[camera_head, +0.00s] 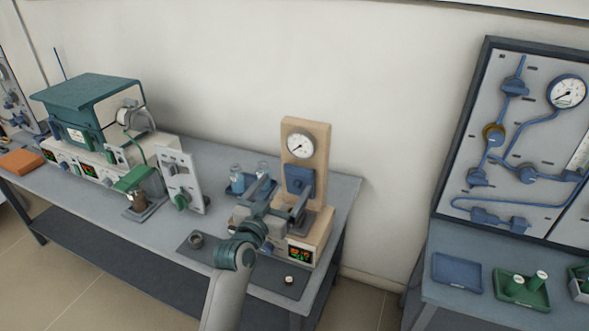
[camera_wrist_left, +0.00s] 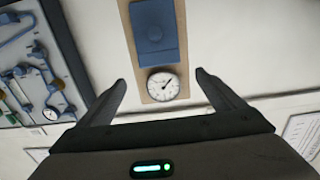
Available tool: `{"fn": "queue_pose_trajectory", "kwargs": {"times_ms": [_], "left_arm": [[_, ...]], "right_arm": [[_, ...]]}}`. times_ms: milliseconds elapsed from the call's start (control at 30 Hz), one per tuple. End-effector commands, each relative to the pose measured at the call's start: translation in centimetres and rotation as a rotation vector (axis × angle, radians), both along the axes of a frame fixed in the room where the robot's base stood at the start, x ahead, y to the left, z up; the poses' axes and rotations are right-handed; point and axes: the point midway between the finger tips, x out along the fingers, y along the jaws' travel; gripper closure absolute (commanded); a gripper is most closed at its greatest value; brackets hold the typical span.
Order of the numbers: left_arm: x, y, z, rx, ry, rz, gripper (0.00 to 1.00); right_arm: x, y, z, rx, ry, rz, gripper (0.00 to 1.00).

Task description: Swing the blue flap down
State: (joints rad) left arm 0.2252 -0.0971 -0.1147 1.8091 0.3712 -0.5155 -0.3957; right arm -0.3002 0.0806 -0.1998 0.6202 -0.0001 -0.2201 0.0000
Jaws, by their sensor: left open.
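The blue flap (camera_head: 299,176) is on the front of a tan upright panel (camera_head: 318,153), below a round white gauge (camera_head: 300,145). It looks raised flat against the panel. In the left wrist view the picture is turned over, and the flap (camera_wrist_left: 155,38) shows at the top, above the gauge (camera_wrist_left: 162,85). My left gripper (camera_head: 288,183) is in front of the panel, fingers apart and empty. In the wrist view its spread fingers (camera_wrist_left: 160,78) frame the gauge, with the flap beyond them. I see no contact with the flap. My right gripper is not in view.
A tan base with a lit display (camera_head: 301,252) stands under the panel. Left of it are a blue tray with bottles (camera_head: 237,184), a grey switch plate (camera_head: 181,177) and a green furnace (camera_head: 85,98). A dark mat (camera_head: 205,257) lies in front.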

Motion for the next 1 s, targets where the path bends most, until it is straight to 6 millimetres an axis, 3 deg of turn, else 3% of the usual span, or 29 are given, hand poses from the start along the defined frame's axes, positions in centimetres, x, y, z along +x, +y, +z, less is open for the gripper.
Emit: {"fn": "queue_pose_trajectory", "kwargs": {"times_ms": [300,500,1000], "left_arm": [[4.8,-1.6,0.2,0.001,0.002,0.0,0.11],[6.7,-2.2,0.1,0.0,0.001,0.0,0.11],[7.5,-2.4,0.0,0.0,0.001,0.0,0.13]], "right_arm": [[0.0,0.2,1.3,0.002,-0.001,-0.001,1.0],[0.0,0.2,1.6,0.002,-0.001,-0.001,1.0],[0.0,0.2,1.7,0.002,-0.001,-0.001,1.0]]}}
